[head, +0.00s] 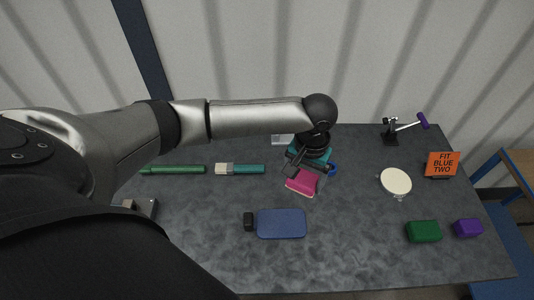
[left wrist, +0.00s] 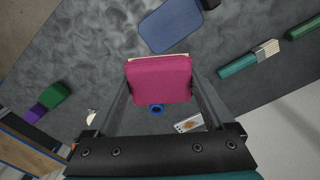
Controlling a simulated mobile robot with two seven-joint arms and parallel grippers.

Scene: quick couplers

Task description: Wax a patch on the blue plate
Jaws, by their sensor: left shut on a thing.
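The blue plate (head: 281,224) lies flat on the grey table with a dark block-like end (head: 249,221) at its left. It also shows at the top of the left wrist view (left wrist: 168,26). My left gripper (head: 307,171) is behind and slightly right of the plate, apart from it. It is shut on a magenta block (head: 301,184) with a pale edge. The left wrist view shows this magenta block (left wrist: 159,80) between the two fingers. I cannot tell whether the block touches the table. No wax patch shows clearly on the plate. My right gripper is not in view.
A green tool (head: 175,169) and a teal-handled brush (head: 245,169) lie at the left back. At the right are a round cream disc (head: 395,181), an orange sign reading "FIT BLUE TWO" (head: 442,164), a green block (head: 423,231) and a purple block (head: 468,228).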

